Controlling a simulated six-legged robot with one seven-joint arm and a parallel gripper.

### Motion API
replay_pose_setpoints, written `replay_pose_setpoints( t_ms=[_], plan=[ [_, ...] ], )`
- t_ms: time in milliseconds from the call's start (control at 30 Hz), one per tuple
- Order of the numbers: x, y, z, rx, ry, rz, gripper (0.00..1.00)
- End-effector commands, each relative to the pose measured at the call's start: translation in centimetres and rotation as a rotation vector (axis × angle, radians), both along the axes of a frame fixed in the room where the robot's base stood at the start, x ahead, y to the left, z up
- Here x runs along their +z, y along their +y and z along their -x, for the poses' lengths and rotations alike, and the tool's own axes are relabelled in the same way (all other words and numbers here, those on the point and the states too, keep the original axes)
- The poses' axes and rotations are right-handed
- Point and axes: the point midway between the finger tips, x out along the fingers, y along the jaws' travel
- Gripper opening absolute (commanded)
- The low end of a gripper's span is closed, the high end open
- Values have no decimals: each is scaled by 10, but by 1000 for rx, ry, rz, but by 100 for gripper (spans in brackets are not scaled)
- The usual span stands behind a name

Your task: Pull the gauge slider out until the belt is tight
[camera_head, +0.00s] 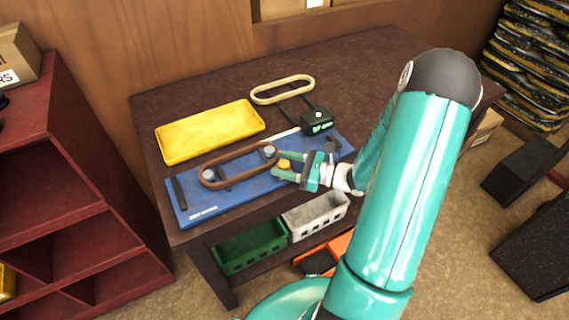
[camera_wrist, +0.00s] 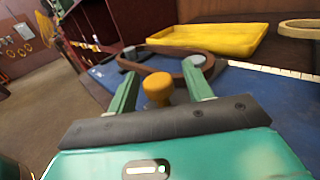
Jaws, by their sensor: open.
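The brown belt (camera_head: 240,181) lies as a long loop on the blue board (camera_head: 205,206), around a grey pulley (camera_head: 269,152) at its right end. The yellow knob (camera_head: 284,164) stands just in front of that pulley; I take it to be the slider's knob. My gripper (camera_head: 278,163) is open, with one finger on each side of the knob. In the wrist view the yellow knob (camera_wrist: 158,88) sits between the two green fingers, with gaps visible beside it. The belt (camera_wrist: 172,57) is behind it. I cannot tell how tight the belt is.
A yellow tray (camera_head: 210,133), a cream belt loop (camera_head: 282,89) and a black box with a green display (camera_head: 317,121) are behind the board. Green (camera_head: 249,246) and grey (camera_head: 315,216) baskets are below the tabletop. A red shelf (camera_head: 75,200) stands left.

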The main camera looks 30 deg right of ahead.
Motion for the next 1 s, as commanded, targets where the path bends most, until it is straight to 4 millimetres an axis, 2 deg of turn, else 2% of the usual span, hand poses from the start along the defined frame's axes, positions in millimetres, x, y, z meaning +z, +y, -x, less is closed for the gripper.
replay_pose_setpoints(
  t_ms=[133,267,700,833,1000],
  plan=[
    [0,-4,3,-1,0,0,51],
    [0,-15,15,-3,0,1,51],
    [0,-81,81,-4,1,1,51],
    [0,-92,93,-2,0,0,51],
    [0,-97,98,0,0,0,51]
  ],
)
